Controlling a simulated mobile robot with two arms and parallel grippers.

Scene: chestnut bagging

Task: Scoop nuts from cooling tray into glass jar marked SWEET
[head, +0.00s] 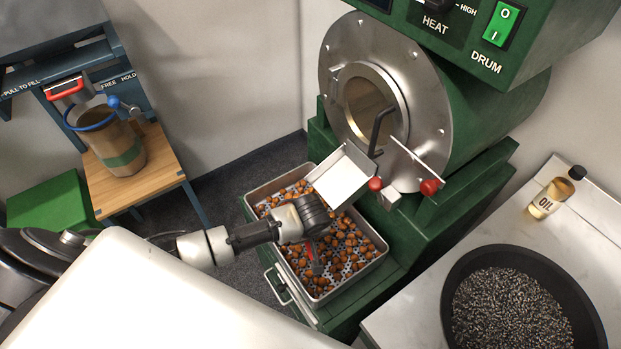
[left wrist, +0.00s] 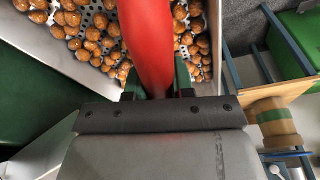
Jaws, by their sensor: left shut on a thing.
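The cooling tray (head: 259,190) is a metal tray with a perforated floor, full of brown nuts (head: 343,262). It also shows in the left wrist view (left wrist: 60,58). My left gripper (head: 313,252) is over the tray, shut on a red handle (left wrist: 148,40). The handle points down toward the nuts; its far end is out of sight, so I cannot tell whether it touches them or carries any. No glass jar marked SWEET is visible. My right gripper is not in view.
A green drum roaster with a metal chute (head: 340,178) stands behind the tray. At right are an oil bottle (head: 550,198) and a black pan (head: 451,290).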

